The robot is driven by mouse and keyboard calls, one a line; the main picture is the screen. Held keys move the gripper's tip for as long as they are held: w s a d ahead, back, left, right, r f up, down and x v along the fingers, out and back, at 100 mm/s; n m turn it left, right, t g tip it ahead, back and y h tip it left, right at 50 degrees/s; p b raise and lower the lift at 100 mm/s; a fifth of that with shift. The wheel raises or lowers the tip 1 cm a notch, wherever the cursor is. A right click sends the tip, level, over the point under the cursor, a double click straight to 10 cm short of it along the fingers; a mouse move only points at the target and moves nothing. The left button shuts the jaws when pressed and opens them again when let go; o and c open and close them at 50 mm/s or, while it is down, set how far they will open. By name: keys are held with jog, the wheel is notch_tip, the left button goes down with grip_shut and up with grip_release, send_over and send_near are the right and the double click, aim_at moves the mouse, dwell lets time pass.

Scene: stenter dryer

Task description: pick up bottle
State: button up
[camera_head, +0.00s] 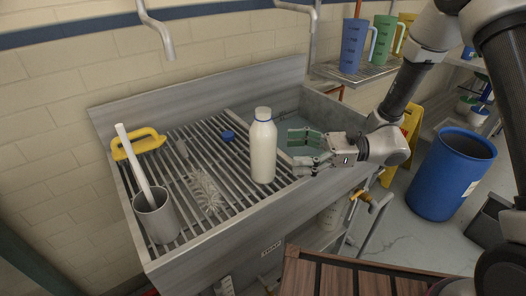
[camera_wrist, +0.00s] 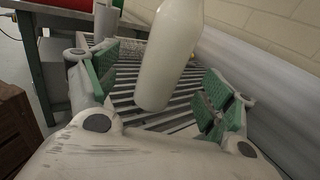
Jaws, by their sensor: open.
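A white bottle with a blue ring at its neck (camera_head: 263,150) stands upright on the slatted metal rack of the sink (camera_head: 190,230). My gripper (camera_head: 297,148) is just to the right of the bottle, level with its middle to lower part, fingers pointing left toward it. In the wrist view the bottle (camera_wrist: 170,55) rises ahead between the two green-padded fingers of my gripper (camera_wrist: 157,95), with gaps on both sides. Its top is cut off there. The gripper is open and empty.
A blue barrel (camera_head: 450,175) stands at right. Jugs (camera_head: 354,45) stand on a shelf.

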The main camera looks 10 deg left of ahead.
aim_at(263, 116)
jog(key=shift+m, duration=0.3)
jog(key=x, duration=0.5)
jog(key=w+x, duration=0.1)
jog(key=x, duration=0.2)
jog(key=shift+a+f, duration=0.2)
jog(key=shift+a, duration=0.05)
jog(key=shift+c, duration=0.2)
jog(key=c, duration=1.3)
jog(key=shift+o, duration=0.2)
jog(key=shift+r, duration=0.1)
notch_tip(263, 116, up, 10)
jog(key=shift+f, duration=0.1)
